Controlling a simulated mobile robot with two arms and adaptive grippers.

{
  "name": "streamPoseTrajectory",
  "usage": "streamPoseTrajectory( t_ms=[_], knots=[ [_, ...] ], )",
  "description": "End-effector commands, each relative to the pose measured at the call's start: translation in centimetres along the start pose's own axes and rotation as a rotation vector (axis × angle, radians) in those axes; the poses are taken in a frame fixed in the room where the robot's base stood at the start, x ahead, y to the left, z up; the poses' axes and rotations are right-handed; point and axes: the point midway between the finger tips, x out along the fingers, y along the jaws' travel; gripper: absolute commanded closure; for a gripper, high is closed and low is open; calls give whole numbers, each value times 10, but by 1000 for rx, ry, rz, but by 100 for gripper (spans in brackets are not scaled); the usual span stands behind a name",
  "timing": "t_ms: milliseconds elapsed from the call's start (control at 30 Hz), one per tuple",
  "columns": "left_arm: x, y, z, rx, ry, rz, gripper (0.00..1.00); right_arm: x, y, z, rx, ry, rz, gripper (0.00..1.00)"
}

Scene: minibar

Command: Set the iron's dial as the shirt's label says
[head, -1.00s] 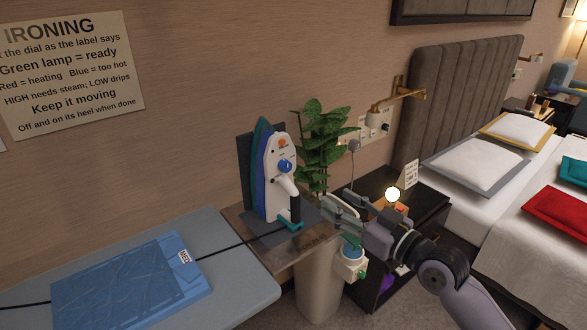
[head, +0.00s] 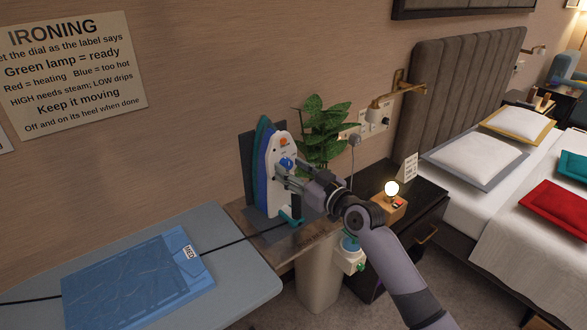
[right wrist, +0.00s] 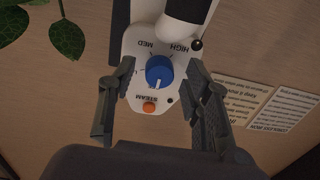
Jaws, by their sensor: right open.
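The white and blue iron (head: 273,190) stands upright on a wooden shelf beside the ironing board. Its blue dial (right wrist: 159,71) faces my right wrist camera, and a white mark on it points down in that picture, toward the word STEAM. HIGH and MED are printed on the dial's other side; a third marking at its left is partly hidden. My right gripper (right wrist: 158,64) is open, with one finger on each side of the dial; contact cannot be told. The folded blue shirt (head: 130,285) lies on the board; its white label (head: 189,252) seems to read MED. My left gripper is out of view.
An orange button (right wrist: 149,107) sits near the dial. A plant (head: 325,130) stands behind the iron. A glowing bulb on a small wooden block (head: 388,206) and a card (head: 410,167) are on the dark nightstand. A black cord crosses the ironing board (head: 235,300).

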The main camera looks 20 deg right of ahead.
Motion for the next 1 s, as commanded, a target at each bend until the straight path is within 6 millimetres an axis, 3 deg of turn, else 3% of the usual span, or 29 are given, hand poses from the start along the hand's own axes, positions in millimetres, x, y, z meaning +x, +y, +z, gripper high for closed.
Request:
streamPoseTrajectory(
  t_ms=[233, 900, 1000],
  knots=[
    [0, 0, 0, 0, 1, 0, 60, 0, 0, 0, 1, 0, 0, 55],
    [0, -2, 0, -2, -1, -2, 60, 0, 0, 0, 1, 0, 0, 100],
    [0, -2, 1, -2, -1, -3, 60, 0, 0, 0, 1, 0, 0, 100]
  ],
)
